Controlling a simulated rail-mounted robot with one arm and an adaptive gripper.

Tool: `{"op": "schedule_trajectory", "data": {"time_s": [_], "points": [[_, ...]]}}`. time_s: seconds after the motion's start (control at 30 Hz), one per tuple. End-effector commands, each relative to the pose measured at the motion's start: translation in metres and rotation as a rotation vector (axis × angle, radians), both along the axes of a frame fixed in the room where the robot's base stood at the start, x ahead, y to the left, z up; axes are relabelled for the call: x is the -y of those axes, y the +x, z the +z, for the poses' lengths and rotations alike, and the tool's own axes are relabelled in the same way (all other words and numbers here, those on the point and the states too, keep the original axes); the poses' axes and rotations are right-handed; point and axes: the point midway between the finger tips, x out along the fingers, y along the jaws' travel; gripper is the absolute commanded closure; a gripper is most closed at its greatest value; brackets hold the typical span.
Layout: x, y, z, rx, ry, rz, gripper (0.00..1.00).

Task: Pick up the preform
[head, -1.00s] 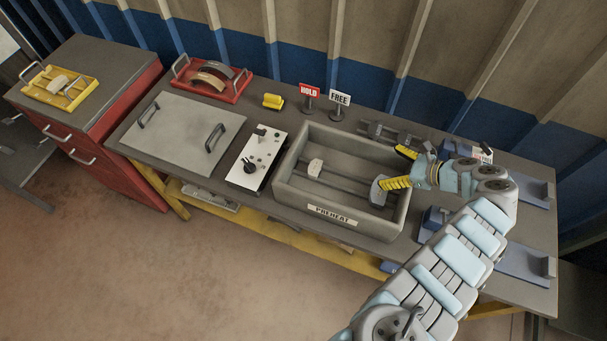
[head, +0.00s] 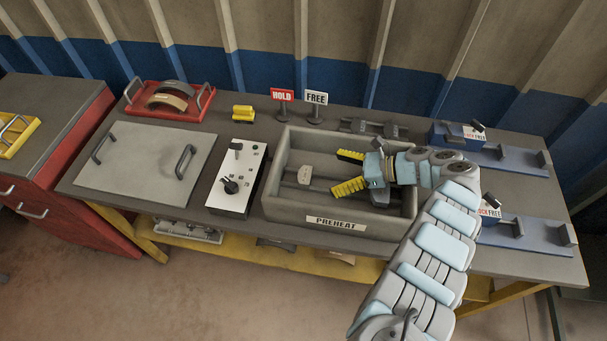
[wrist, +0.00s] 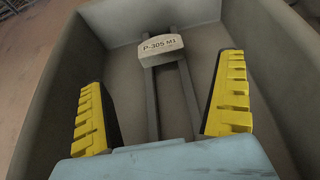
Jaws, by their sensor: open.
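The preform is a pale block (head: 304,174) resting on the dark rails inside the grey PREHEAT box (head: 335,219). In the wrist view the preform (wrist: 161,46) shows the marking "P-305 M1" and sits at the far end of two rails (wrist: 152,105). My gripper (head: 349,171) is open and empty over the right half of the box, to the right of the preform. In the wrist view its yellow ribbed fingers (wrist: 162,103) stand wide apart, with the preform ahead of them and between their lines. Another dark piece lies in the box, partly hidden by my gripper.
The box walls (wrist: 55,90) stand close around my gripper. A white control panel (head: 236,178) is left of the box. HOLD (head: 282,96) and FREE (head: 316,98) signs stand behind it. Blue fixtures (head: 525,235) are at the right. A red tray (head: 170,101) holds curved shoes.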

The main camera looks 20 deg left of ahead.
Motion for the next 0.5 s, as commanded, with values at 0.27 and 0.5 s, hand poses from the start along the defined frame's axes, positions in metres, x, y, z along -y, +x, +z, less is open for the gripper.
{"op": "schedule_trajectory", "data": {"time_s": [0.27, 0.5], "points": [[-0.031, -0.007, -0.011, 0.001, 0.000, -0.001, 0.00], [-0.041, -0.010, -0.017, 0.002, -0.001, 0.002, 0.00]]}}
